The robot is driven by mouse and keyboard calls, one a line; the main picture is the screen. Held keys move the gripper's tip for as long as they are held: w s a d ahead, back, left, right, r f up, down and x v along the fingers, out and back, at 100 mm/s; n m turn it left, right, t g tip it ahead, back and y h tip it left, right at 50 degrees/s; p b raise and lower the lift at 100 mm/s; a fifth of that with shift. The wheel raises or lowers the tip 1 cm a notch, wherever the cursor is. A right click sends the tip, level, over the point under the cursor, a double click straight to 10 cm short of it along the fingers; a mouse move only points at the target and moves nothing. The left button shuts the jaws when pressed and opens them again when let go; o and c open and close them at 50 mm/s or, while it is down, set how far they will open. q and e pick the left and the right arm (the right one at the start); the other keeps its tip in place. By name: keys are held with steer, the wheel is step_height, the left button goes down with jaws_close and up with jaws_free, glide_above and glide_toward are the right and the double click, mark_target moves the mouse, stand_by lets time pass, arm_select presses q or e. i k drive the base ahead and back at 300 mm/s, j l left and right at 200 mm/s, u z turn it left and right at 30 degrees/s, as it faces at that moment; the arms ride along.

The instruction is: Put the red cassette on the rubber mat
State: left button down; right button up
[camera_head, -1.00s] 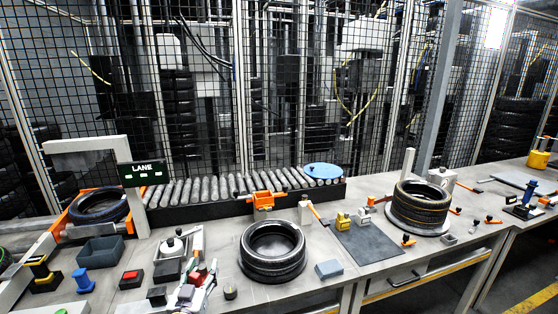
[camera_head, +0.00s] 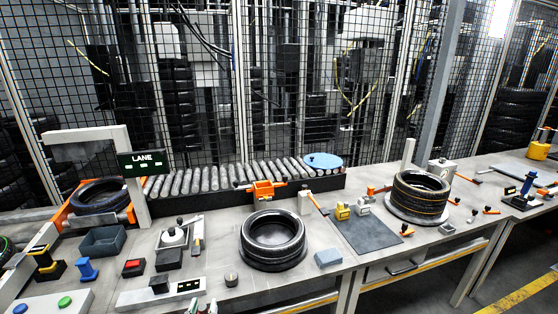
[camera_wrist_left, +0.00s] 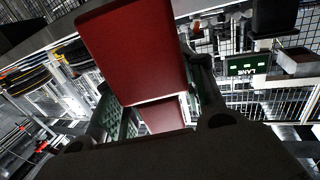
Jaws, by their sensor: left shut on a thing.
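The red cassette (camera_wrist_left: 135,50) is held between the fingers of my left gripper (camera_wrist_left: 160,105) in the left wrist view. It fills the upper middle of that view. In the head view only the tips of my left gripper (camera_head: 202,307) show at the bottom edge, and I cannot make out the cassette there. The rubber mat (camera_head: 368,237) is a flat dark grey sheet on the table, right of the middle tyre. It is well to the right of my left gripper and apart from it. My right gripper is in neither view.
A yellow block (camera_head: 342,211) and a grey block (camera_head: 363,205) stand at the mat's back edge. A tyre (camera_head: 273,240) and a blue-grey block (camera_head: 328,257) lie left of it, a tyre stack (camera_head: 420,197) right. The mat's front is clear.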

mark_target(375, 239)
steer(key=l, duration=2.85)
steer(key=i+u, duration=0.05)
steer(key=i, duration=0.05)
